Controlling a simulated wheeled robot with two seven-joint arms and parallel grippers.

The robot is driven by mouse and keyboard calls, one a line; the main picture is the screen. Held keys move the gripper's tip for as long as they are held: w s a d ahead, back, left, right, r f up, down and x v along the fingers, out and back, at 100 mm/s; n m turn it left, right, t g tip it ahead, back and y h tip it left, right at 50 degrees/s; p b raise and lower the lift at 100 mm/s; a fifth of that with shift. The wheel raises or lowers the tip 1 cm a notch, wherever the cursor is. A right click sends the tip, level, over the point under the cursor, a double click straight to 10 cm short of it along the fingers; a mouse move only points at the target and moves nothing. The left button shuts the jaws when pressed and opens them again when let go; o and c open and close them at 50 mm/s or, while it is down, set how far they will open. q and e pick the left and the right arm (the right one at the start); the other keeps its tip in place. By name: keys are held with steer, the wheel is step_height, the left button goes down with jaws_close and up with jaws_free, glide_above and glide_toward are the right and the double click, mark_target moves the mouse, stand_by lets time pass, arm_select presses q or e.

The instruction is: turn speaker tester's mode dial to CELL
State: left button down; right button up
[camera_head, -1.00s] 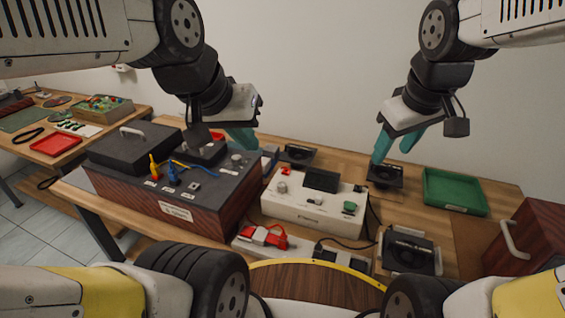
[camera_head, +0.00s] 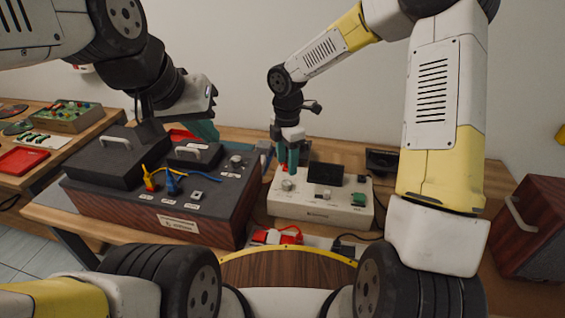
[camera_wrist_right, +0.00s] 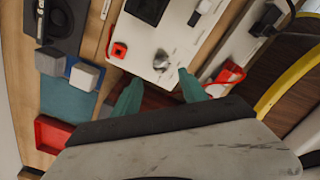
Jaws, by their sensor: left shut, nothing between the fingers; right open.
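The speaker tester is a white box (camera_head: 318,208) with a dark screen (camera_head: 325,173), standing on the table right of the large dark box. A silver dial (camera_head: 288,184) sits at the left of its top; it also shows in the right wrist view (camera_wrist_right: 161,60). Its label and pointer are too small to read. My right gripper (camera_head: 292,170) is over the tester's back left. Its teal fingers are apart and empty (camera_wrist_right: 160,77), with the dial just beyond the gap between the tips. My left gripper (camera_head: 207,132) is shut and empty above the back of the dark box.
The dark wood-sided box (camera_head: 165,212) with yellow and blue plugs stands close on the tester's left. A red clip or tool (camera_head: 276,237) lies in front. A reddish cabinet (camera_head: 535,225) stands at right. My right arm hides much of the table's right side.

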mark_target(286, 182)
step_height(286, 182, down, 7)
steer(key=shift+f, duration=0.15)
stand_by(0.4)
jaws_close()
